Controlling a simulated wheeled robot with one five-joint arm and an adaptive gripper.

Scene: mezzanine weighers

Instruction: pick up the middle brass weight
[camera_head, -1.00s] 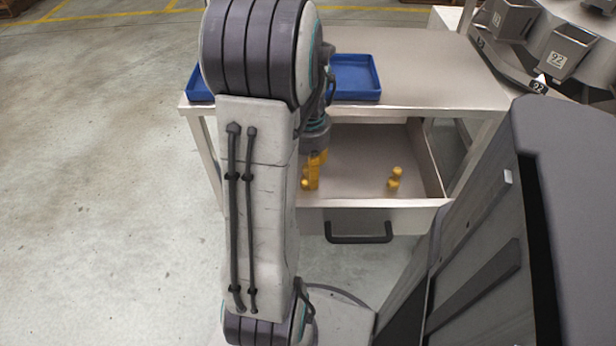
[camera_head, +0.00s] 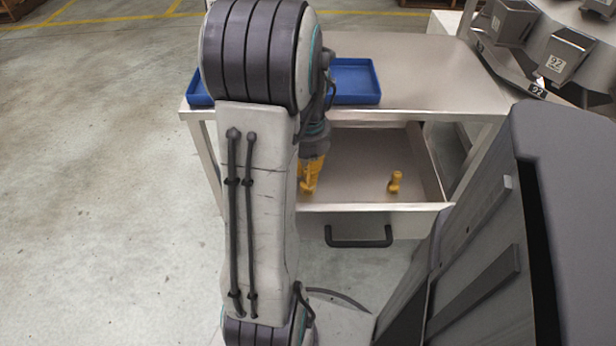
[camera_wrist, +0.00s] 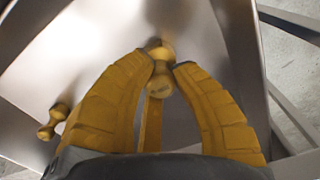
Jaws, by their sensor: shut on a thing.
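My gripper (camera_head: 308,186) reaches down into the open drawer, partly behind my own arm in the head view. In the wrist view its two yellow fingers (camera_wrist: 164,66) are shut on a brass weight (camera_wrist: 160,51), with the rounded top showing between and beyond the tips. I cannot tell whether this weight is clear of the drawer floor. A second brass weight (camera_head: 395,182) stands apart on the drawer floor to the right in the head view; one loose weight also shows at the left in the wrist view (camera_wrist: 52,121). Any other weight is hidden.
The metal drawer (camera_head: 420,206) is pulled out below the cart top (camera_head: 430,75), its walls around my gripper. A blue tray (camera_head: 357,82) and another one (camera_head: 198,90) lie on the cart top. A grey machine with hoppers (camera_head: 556,62) stands at the right.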

